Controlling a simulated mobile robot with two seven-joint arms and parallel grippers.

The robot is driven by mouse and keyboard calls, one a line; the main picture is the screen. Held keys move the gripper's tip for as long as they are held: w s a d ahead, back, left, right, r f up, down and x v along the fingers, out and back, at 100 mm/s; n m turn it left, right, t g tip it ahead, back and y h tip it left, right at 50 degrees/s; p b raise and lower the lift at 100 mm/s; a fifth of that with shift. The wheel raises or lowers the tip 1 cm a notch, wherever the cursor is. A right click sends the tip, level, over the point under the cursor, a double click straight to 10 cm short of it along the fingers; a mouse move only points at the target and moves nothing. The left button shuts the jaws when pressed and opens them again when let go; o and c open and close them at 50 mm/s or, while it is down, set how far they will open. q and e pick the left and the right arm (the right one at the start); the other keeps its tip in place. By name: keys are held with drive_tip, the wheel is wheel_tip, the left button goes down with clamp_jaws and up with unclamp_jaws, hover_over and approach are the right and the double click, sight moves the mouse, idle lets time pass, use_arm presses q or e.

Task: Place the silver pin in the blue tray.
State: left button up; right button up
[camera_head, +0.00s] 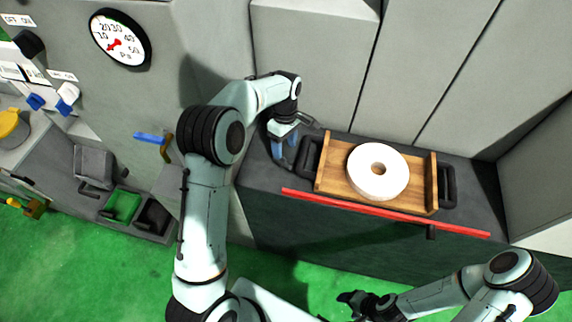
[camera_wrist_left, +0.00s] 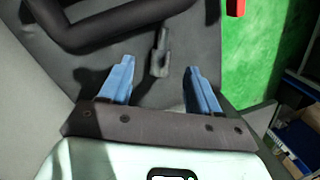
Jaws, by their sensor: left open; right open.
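A small grey pin (camera_wrist_left: 161,52) lies on the dark grey ledge, seen in the left wrist view just ahead of and between my left fingertips. My left gripper (camera_wrist_left: 161,72) is open, with a blue finger on each side and nothing held. In the head view my left gripper (camera_head: 284,150) points down at the ledge, left of the wooden tray; the pin cannot be made out there. My right gripper (camera_head: 352,299) is open, low in front of the machine. A dark blue container (camera_wrist_left: 302,138) shows at the right edge of the left wrist view; I cannot tell if it is the blue tray.
A wooden tray (camera_head: 327,174) with black handles holds a white grinding wheel (camera_head: 364,180), close right of my left gripper. A red bar (camera_head: 385,212) runs along the ledge's front. Machine walls rise behind the ledge.

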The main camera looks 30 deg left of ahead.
sight(283, 159)
use_arm(q)
drive_tip(key=f, duration=0.2)
drive_tip(key=s+f, duration=0.1)
drive_tip(key=f, duration=0.2)
drive_tip(key=shift+s+d+f, duration=0.1)
drive_tip(key=shift+f, duration=0.15)
clamp_jaws()
